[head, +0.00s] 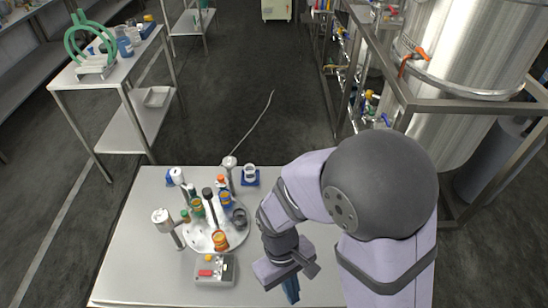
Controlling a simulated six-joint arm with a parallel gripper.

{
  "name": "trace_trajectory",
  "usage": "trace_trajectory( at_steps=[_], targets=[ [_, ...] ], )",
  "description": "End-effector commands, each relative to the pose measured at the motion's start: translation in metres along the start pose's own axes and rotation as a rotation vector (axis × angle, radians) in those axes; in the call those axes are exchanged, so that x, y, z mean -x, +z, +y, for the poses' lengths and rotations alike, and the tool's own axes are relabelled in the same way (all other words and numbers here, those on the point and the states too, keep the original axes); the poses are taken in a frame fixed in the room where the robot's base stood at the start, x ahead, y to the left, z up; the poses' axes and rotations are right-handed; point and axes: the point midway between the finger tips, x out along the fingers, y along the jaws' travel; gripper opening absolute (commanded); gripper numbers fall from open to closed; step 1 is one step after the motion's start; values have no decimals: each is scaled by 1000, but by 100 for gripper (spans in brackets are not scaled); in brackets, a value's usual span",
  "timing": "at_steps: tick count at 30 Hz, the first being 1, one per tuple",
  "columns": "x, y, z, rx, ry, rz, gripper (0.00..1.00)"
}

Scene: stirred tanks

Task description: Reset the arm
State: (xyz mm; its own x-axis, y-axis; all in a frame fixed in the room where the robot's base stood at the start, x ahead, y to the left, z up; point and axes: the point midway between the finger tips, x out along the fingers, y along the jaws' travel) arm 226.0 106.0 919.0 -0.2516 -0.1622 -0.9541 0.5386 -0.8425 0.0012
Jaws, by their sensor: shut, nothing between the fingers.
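My gripper (291,289) hangs over the right part of the steel table, near its front edge. Its fingers are shut and I see nothing held in them. The arm reaches in from the right and bends down at the wrist. The gripper is apart from the round white tray (211,243) with several bottles and vials, which stands to its left.
A grey control box (214,270) with a red switch sits left of my gripper. A beaker on a blue base (250,176) stands at the table's back. Steel tanks (470,40) in a metal frame rise at right. A steel side table (108,75) stands back left.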

Motion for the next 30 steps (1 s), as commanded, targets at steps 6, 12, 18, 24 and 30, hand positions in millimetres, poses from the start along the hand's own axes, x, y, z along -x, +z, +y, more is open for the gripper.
trace_trajectory(
  at_steps=[6, 12, 18, 24, 30],
  targets=[
    [34, 22, 56, -286, -66, 154, 0],
    [63, 24, 101, -478, -78, 283, 0],
    [64, 31, 118, -560, -86, 296, 0],
    [64, 32, 120, -569, -88, 295, 0],
    [64, 32, 119, -568, -88, 295, 0]
  ],
)
